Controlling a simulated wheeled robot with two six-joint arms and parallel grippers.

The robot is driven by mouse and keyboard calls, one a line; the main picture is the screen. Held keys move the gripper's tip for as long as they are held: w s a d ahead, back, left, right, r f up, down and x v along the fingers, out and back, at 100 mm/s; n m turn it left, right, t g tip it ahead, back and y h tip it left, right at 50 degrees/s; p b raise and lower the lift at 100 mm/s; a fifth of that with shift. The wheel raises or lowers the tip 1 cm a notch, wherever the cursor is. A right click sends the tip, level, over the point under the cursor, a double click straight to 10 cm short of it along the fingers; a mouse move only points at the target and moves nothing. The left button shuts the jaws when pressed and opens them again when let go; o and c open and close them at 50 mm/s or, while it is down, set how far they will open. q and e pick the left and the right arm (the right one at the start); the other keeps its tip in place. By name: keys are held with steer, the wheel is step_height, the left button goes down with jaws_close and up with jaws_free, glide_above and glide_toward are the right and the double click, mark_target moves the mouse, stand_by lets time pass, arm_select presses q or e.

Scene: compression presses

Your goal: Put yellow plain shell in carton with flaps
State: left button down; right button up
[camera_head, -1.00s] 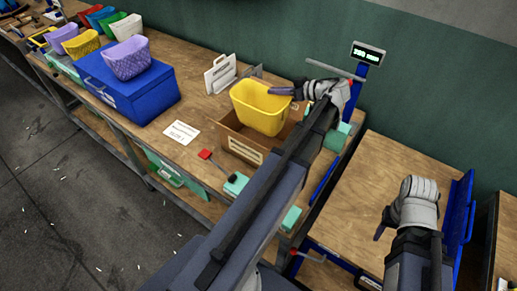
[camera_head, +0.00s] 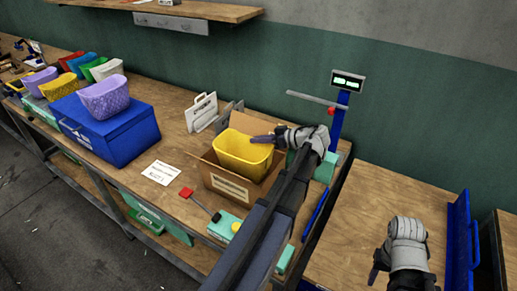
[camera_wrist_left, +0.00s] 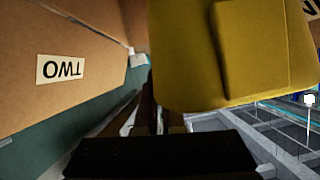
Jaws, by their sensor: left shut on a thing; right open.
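The yellow plain shell (camera_head: 240,153) is an open-topped bin. It is upright in the head view, with its lower part behind the front wall of the open brown carton with flaps (camera_head: 218,177). My left gripper (camera_head: 264,139) is shut on the shell's right rim. In the left wrist view the shell (camera_wrist_left: 225,55) fills the upper middle, beside a carton wall (camera_wrist_left: 60,85) with an upside-down label "TWO". Whether the shell touches the carton floor is hidden. My right gripper (camera_head: 376,265) is open and empty over the right table.
A blue box (camera_head: 115,135) with a purple bin (camera_head: 104,98) on it stands left. Several coloured bins are behind it. A red-tipped lever (camera_head: 187,193), a card (camera_head: 160,173) and a white stand (camera_head: 202,114) are near the carton. A display post (camera_head: 337,125) stands behind right.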

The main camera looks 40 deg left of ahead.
mark_target(258, 147)
arm_select(q)
steer(key=shift+f+b, duration=0.65)
steer(key=shift+f, duration=0.5)
arm_select(e)
steer(key=shift+f, duration=1.15)
arm_select(q)
steer(key=shift+f, duration=0.1)
arm_select(e)
steer(key=shift+f, duration=0.1)
arm_select(q)
steer(key=shift+f+b, duration=0.55)
steer(key=shift+b, duration=0.1)
arm_select(e)
steer(key=shift+f, duration=0.55)
arm_select(q)
steer(key=c, duration=1)
jaws_free()
